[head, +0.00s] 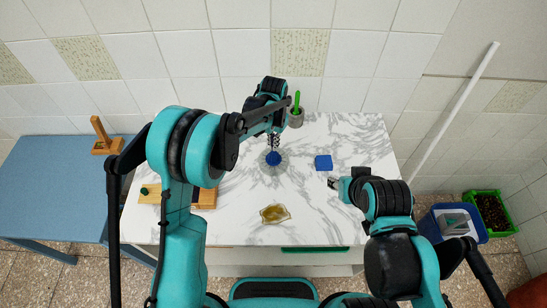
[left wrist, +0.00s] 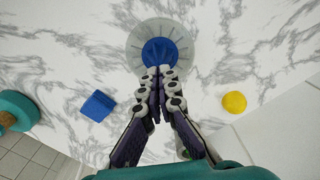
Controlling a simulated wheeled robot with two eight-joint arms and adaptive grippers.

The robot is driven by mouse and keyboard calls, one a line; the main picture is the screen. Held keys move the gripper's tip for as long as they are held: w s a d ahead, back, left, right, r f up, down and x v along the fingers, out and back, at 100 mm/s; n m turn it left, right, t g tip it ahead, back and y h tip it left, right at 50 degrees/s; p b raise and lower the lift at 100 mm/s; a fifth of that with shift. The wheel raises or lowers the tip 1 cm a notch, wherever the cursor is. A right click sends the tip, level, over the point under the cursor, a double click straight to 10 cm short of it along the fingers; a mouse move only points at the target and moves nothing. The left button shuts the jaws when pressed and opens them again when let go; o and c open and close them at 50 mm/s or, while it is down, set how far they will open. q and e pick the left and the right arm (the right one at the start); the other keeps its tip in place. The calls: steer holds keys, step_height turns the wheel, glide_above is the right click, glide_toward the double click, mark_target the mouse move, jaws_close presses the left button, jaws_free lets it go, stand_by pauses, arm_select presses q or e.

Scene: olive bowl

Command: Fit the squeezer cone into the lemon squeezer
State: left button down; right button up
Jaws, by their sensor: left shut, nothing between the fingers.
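The lemon squeezer (left wrist: 140,58) is a pale, see-through round dish with ribs on the white marbled table. It also shows in the head view (head: 282,165). The blue squeezer cone (left wrist: 160,50) sits in the middle of the dish and appears in the head view (head: 273,158) as well. I cannot tell if it is fully seated. My left gripper (left wrist: 158,72) is shut and empty, its fingertips in front of the cone's near edge; contact is unclear. It shows above the squeezer in the head view (head: 273,141). My right gripper (head: 333,183) is low at the table's right; its finger opening is too small to judge.
A blue block (head: 323,162) lies right of the squeezer. A yellow round piece (left wrist: 234,102) is hidden from the head view. An amber dish (head: 275,213) stands near the front edge. A grey pot (head: 295,117) with a green handle stands behind. A wooden board (head: 205,198) lies left.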

arm_select(q)
steer(key=shift+f+b, duration=0.65)
steer(key=shift+f, duration=0.25)
steer(key=shift+r, duration=0.1)
stand_by(0.7)
steer(key=shift+r+p, duration=2)
steer(key=shift+r, duration=1.5)
